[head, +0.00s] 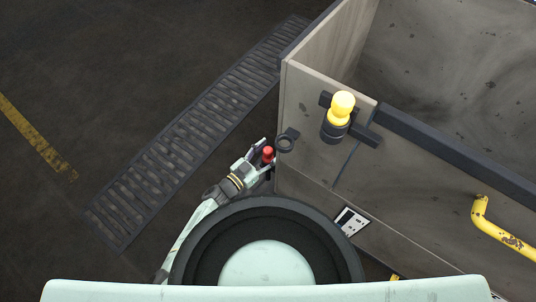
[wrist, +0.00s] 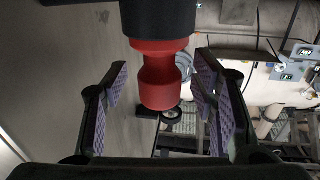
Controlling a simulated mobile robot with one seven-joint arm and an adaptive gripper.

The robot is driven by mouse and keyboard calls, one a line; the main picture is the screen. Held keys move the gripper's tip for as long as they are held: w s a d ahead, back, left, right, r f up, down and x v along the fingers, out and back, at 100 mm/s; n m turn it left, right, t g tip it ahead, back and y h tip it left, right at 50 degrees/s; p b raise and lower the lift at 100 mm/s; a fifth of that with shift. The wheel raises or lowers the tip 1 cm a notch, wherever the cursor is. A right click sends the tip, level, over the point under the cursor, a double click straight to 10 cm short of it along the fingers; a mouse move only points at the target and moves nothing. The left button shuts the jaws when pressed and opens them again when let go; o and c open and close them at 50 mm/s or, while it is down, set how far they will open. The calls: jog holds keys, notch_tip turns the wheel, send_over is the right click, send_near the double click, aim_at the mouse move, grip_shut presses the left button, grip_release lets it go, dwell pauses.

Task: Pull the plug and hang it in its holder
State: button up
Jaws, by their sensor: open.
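A red plug (head: 268,153) with a waisted grip sits low by the near left corner of the grey tank. In the wrist view the red plug (wrist: 160,78) meets a black cylindrical part (wrist: 158,18); how it is seated there is hidden. My gripper (head: 262,156) is open, with its fingers on either side of the plug. In the wrist view my gripper (wrist: 161,82) shows gaps between both padded fingers and the red grip.
A yellow bent handle (head: 500,235) is at the right. A floor grating (head: 190,130) runs along the left, with free floor beyond.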

grip_shut()
dwell(0.6)
